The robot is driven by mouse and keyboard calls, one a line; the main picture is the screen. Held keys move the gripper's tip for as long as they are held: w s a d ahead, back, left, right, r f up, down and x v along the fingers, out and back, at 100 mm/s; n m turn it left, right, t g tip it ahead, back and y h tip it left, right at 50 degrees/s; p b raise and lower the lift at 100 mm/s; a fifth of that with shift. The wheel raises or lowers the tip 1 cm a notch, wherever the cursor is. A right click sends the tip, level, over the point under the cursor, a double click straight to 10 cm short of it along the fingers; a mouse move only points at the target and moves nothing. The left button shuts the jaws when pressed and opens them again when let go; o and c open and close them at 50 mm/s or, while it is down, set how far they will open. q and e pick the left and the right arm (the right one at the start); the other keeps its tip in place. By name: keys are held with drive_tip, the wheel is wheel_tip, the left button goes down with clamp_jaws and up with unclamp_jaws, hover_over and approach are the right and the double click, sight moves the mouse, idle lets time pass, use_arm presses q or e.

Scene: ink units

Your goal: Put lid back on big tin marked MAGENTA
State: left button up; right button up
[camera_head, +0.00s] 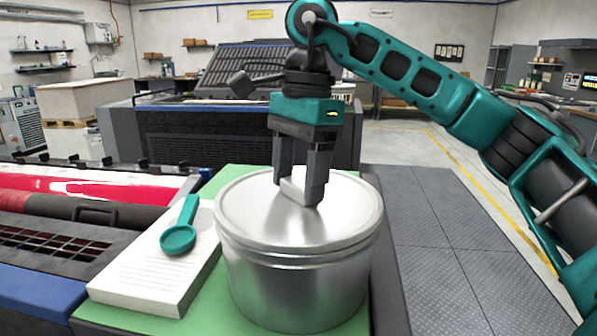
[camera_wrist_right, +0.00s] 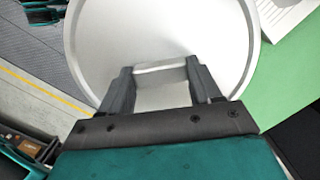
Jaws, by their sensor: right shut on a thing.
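The big tin (camera_head: 298,290) is a wide silver metal tin on the green mat; no MAGENTA marking shows on the side I see. The round silver lid (camera_head: 245,212) sits on top of the tin, roughly level; I cannot tell whether it is fully pressed down. My right gripper (camera_head: 299,190) points down over the lid, shut on the lid's pale block-shaped handle. In the right wrist view the lid (camera_wrist_right: 160,30) fills the middle, and the handle (camera_wrist_right: 160,68) lies between the fingers of the right gripper (camera_wrist_right: 160,80). My left gripper is not in view.
A white pad (camera_head: 140,275) with a teal scoop-like tool (camera_head: 180,235) lies left of the tin on the green mat (camera_head: 235,180). A press with a magenta-red roller (camera_head: 80,188) stands at the left. Grey floor plates (camera_head: 450,240) lie at the right.

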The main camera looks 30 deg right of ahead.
idle(0.3)
drive_tip(key=o, duration=1.2)
drive_tip(key=shift+c, duration=0.2)
drive_tip(key=shift+o, duration=0.7)
drive_tip(key=shift+r, duration=0.15)
drive_tip(key=shift+r+p, duration=2.15)
drive_tip(key=shift+r, duration=1.25)
clamp_jaws()
